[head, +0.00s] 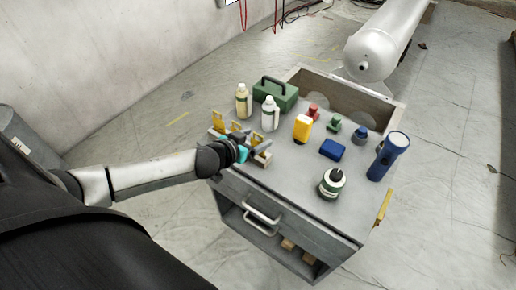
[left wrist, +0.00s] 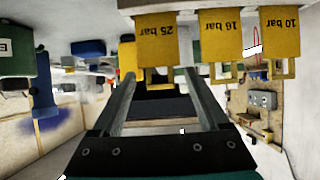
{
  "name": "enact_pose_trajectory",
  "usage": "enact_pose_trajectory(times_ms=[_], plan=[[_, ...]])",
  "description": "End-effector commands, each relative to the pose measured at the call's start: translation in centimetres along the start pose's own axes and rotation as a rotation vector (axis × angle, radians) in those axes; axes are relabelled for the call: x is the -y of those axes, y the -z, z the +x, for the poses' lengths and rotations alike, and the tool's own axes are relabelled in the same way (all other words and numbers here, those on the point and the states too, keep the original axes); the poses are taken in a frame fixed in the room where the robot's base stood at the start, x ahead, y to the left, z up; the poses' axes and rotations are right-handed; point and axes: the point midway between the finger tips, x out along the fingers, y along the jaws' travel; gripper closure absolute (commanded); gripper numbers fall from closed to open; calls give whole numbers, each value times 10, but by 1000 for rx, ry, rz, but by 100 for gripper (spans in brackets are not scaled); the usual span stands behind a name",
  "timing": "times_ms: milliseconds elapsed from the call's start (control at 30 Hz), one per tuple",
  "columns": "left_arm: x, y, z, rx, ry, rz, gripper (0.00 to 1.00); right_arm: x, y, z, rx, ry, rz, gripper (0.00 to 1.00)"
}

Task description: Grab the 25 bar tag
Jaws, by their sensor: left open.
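Three yellow tags stand in a row on a rack (head: 262,160) at the left edge of the cart top in the head view; their print is too small to read there. In the left wrist view, the picture is upside down and the 25 bar tag (left wrist: 157,45) is at top centre. The 16 bar tag (left wrist: 220,40) and 10 bar tag (left wrist: 279,38) are to its right. My left gripper (left wrist: 158,82) is open, its two fingers apart and in line with the 25 bar tag. In the head view, my left gripper (head: 246,151) is at the rack. My right gripper is not in view.
A large white cylinder (head: 385,42) is behind the cart.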

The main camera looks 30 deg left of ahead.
Motion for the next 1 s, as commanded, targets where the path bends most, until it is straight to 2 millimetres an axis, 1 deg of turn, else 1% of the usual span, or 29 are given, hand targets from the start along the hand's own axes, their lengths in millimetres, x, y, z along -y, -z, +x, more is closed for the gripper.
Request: enact_pose_trajectory(times_ms=[233,267,900,933,1000], plan=[[0,0,1,0,0,0,22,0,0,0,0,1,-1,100],[0,0,1,0,0,0,25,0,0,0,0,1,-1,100],[0,0,1,0,0,0,97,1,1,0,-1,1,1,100],[0,0,1,0,0,0,100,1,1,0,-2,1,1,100],[0,0,1,0,0,0,100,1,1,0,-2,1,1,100]])
